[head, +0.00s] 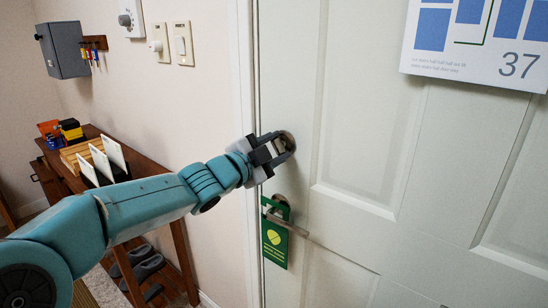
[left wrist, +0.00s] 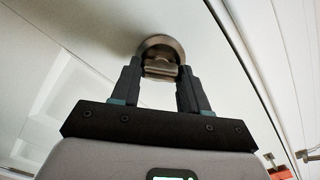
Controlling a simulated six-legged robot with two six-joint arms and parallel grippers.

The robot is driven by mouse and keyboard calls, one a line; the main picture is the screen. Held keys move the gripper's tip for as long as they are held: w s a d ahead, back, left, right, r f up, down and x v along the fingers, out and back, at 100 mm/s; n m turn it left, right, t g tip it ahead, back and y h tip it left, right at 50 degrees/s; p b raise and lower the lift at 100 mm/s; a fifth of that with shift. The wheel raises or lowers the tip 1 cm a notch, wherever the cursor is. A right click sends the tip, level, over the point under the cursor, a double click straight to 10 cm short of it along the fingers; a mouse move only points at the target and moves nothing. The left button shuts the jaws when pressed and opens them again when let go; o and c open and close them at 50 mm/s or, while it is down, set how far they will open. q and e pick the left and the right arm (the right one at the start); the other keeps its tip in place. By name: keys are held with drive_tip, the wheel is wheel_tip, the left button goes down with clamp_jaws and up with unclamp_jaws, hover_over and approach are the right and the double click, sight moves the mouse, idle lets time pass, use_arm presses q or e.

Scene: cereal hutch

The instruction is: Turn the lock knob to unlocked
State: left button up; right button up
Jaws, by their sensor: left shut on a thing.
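The lock knob (left wrist: 160,68) is a metal thumb-turn on a round plate, mounted on the pale door (head: 350,130) near its left edge. In the left wrist view it sits between the two fingers of my left gripper (left wrist: 159,90), which is shut on it. In the head view my left gripper (head: 277,152) is at the lock, and its fingers mostly hide the knob. The round plate (head: 289,141) shows just beyond the fingertips. I cannot tell from these views whether the knob stands at locked or unlocked. My right gripper is not in view.
Below the lock, a green hanger (head: 275,242) hangs on the lever handle (head: 290,226). A sign with 37 (head: 470,62) is higher on the door. Left of the frame are light switches (head: 184,45), a grey box (head: 63,50) and a wooden console table (head: 150,192).

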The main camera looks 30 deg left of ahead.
use_arm(q)
drive_tip(key=m+b, duration=0.1)
drive_tip(key=m, duration=0.2)
drive_tip(key=shift+f+m+b, duration=0.1)
drive_tip(key=shift+m+b, duration=0.2)
drive_tip(key=shift+b, duration=0.1)
drive_tip(key=shift+m+b, duration=0.65)
drive_tip(key=shift+m, duration=1.15)
drive_tip(key=o, duration=1.1)
drive_tip(key=shift+c, duration=0.2)
drive_tip(key=s+a+p, duration=0.1)
drive_tip(key=s+p, duration=0.1)
drive_tip(key=s, duration=1.4)
drive_tip(key=shift+s, duration=0.15)
drive_tip(key=shift+a, duration=0.1)
